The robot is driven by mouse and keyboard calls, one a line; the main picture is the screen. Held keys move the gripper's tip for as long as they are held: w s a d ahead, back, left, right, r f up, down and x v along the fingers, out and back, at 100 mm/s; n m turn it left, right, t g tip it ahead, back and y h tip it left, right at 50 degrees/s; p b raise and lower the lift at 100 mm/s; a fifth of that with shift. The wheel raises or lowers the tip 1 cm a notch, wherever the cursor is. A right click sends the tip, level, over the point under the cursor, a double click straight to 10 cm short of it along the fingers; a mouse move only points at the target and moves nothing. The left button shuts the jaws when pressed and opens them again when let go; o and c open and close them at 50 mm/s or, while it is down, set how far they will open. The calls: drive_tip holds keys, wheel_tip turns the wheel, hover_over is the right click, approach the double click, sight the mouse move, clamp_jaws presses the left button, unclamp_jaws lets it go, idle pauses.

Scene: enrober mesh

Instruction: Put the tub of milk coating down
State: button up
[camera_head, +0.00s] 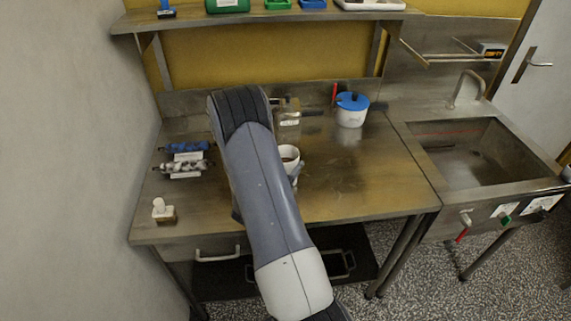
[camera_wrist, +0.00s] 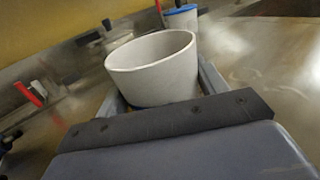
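A plain white tub with no lid (camera_wrist: 155,72) fills the middle of the wrist view, slightly tilted in that picture. It stands between the two fingers of my gripper (camera_wrist: 163,88), which look closed against its sides. In the head view the white tub (camera_head: 289,153) shows beside my arm, over the steel table (camera_head: 375,185). My gripper (camera_head: 294,172) is mostly hidden there by my arm. I cannot tell whether the tub's base touches the table. Its contents and any label are not visible.
A white tub with a blue lid (camera_head: 351,112) stands at the back right of the table. Rollers (camera_head: 186,147) lie at the left, and a small brush-like item (camera_head: 163,210) at front left. The right middle of the table is clear, beside the sink (camera_head: 475,155).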

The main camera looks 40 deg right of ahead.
drive_tip(key=o, duration=0.4)
drive_tip(key=shift+o, duration=0.2)
